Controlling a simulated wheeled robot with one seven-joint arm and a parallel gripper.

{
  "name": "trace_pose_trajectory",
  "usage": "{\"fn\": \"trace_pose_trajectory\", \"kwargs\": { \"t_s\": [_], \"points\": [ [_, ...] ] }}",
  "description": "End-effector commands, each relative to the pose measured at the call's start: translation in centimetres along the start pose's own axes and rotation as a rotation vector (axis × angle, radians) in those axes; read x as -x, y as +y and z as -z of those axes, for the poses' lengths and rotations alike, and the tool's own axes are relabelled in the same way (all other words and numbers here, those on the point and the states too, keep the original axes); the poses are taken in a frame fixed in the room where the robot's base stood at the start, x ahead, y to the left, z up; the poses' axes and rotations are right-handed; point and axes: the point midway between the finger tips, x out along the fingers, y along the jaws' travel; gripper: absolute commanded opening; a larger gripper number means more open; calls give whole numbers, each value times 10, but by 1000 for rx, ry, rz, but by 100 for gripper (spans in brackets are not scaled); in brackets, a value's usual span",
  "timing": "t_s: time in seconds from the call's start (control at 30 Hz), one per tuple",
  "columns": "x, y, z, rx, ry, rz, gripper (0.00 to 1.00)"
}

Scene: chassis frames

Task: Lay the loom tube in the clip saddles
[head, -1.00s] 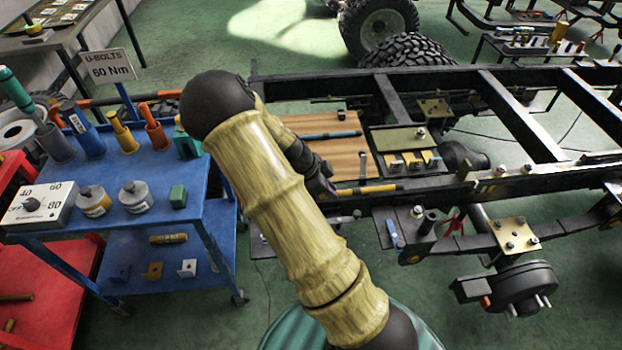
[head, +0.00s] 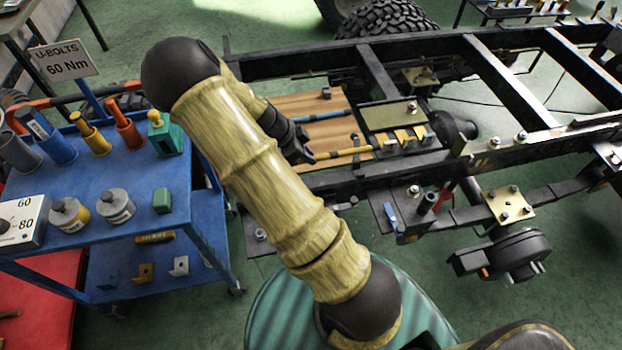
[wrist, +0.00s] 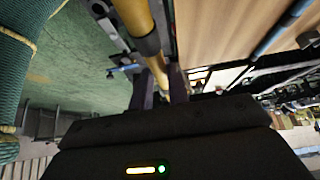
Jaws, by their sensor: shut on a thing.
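The loom tube, a slim yellow tube (head: 347,153) with dark ends, is in my gripper (head: 303,155) and points right across the front edge of a wooden board. In the wrist view the yellow tube (wrist: 138,18) runs between the two dark fingers of my gripper (wrist: 157,92), which are shut on it. A small dark clip block (head: 325,93) stands near the board's far edge. I cannot tell for sure which fittings are the clip saddles. My forearm and wrist hide part of the board's left side.
The wooden board (head: 290,103) carries a blue rod (head: 322,116). Right of it are an olive box (head: 392,116) and several small yellow brackets (head: 403,137). The black chassis rail (head: 540,140) runs in front. A blue cart (head: 170,225) stands at left.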

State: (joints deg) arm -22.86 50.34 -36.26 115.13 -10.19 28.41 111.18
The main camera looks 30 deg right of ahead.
Motion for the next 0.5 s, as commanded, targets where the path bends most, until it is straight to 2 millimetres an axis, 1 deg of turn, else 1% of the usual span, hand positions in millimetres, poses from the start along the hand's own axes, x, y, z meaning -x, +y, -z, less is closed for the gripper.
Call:
{"fn": "trace_pose_trajectory", "kwargs": {
  "t_s": [0.07,0.3,0.4,0.5],
  "points": [
    [-7,0,-4,1,2,-3,0],
    [-42,1,-26,2,1,-4,0],
    [-50,0,-31,0,1,-1,0],
    [-51,0,-32,-1,1,0,0]
  ]
}}
